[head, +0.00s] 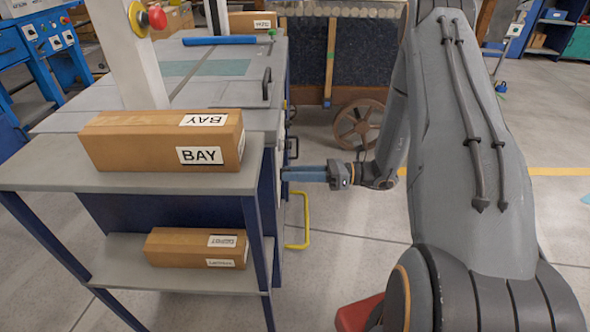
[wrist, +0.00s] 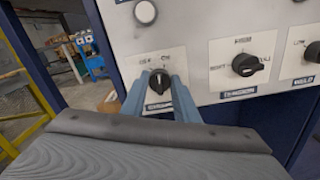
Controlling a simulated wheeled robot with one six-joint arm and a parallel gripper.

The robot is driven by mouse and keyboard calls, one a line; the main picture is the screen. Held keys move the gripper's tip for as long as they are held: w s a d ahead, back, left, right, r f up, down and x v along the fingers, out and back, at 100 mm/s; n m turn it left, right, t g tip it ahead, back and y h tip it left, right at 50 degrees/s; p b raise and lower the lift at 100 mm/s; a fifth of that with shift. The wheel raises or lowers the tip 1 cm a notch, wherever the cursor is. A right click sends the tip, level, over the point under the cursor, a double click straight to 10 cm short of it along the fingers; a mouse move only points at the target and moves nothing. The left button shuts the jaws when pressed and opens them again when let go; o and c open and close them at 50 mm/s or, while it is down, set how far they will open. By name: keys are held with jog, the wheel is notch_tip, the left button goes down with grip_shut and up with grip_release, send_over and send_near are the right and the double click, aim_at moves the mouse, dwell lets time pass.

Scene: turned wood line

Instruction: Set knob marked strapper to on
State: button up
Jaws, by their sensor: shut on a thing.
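In the wrist view, a black knob (wrist: 159,81) sits on a white plate marked OFF and ON, with a blue label below it that is partly covered by my fingers, so I cannot read it fully. My gripper (wrist: 160,88) has its two blue fingers on either side of this knob and is shut on it. The knob's pointer is turned roughly upward, and I cannot tell surely whether it is at ON. In the head view, my gripper (head: 305,174) reaches left to the side of the grey-topped bench, and the knob is hidden there.
Two more black knobs, one in the middle (wrist: 249,65) and one at the right edge (wrist: 314,52), sit on the same panel. A white round button (wrist: 145,13) is above. A yellow handle (head: 303,222) sticks out below my gripper. Cardboard boxes (head: 130,148) stand on the shelf unit.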

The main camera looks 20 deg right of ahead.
jog(key=shift+m+p, duration=0.8)
jog(key=shift+m, duration=1.4)
jog(key=o, duration=1.1)
jog(key=shift+c, duration=0.2)
jog(key=shift+d, duration=0.15)
jog(key=v, duration=0.7)
jog(key=shift+d, duration=0.3)
jog(key=shift+s, duration=0.1)
